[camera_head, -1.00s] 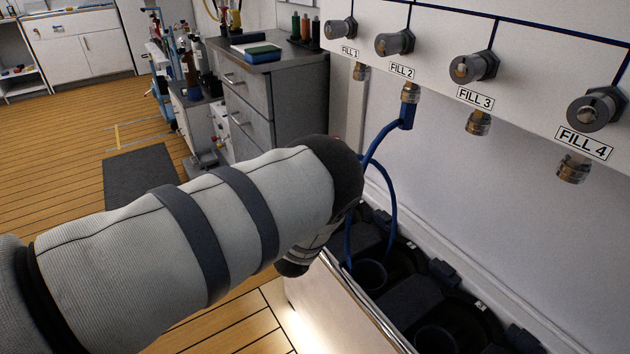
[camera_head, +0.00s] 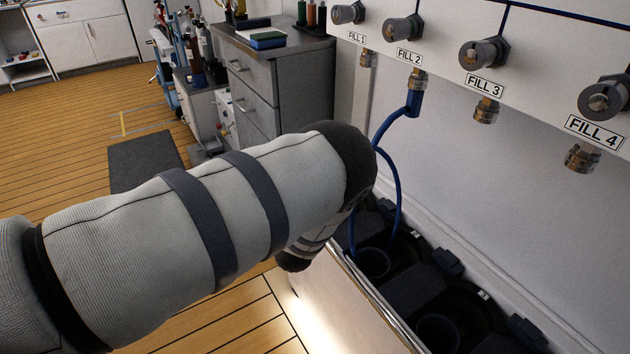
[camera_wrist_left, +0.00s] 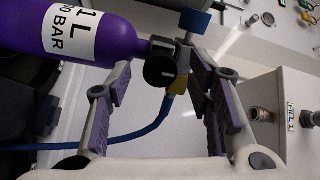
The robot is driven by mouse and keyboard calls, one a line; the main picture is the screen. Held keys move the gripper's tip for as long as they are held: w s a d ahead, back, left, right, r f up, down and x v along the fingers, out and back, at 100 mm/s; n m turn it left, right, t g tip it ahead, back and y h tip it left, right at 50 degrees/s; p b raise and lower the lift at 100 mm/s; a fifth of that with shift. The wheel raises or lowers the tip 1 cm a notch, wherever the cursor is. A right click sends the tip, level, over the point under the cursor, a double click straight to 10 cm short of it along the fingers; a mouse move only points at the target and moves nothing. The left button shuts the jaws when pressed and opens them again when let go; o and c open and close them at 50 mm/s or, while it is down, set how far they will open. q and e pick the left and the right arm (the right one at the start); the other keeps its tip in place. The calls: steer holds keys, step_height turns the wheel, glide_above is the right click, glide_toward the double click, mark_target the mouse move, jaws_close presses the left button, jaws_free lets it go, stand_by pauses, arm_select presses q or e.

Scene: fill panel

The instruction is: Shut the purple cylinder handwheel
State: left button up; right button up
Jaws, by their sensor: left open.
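The purple cylinder (camera_wrist_left: 112,34) lies across the upper left of the left wrist view, with a white label. Its valve (camera_wrist_left: 182,62) has a round black knob (camera_wrist_left: 158,70) facing the camera and a blue knob (camera_wrist_left: 194,20) on a stem above. I cannot tell for sure which knob is the handwheel. A blue hose (camera_wrist_left: 128,137) joins the valve at a brass fitting. My left gripper (camera_wrist_left: 158,72) is open, its purple-padded fingers on either side of the black knob; contact is not clear. In the head view my left arm hides the gripper and cylinder. My right gripper is not seen.
The white fill panel (camera_head: 545,60) has several valves labelled FILL 1 to FILL 4. A blue hose (camera_head: 392,165) hangs from FILL 2 towards the dark cylinder holders (camera_head: 418,285) below. A grey drawer cabinet (camera_head: 275,85) stands behind. The wooden floor at left is mostly clear.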

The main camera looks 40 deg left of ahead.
arm_select(q)
steer(key=v, duration=1)
steer(key=shift+s+d, duration=0.1)
steer(key=shift+d, duration=0.05)
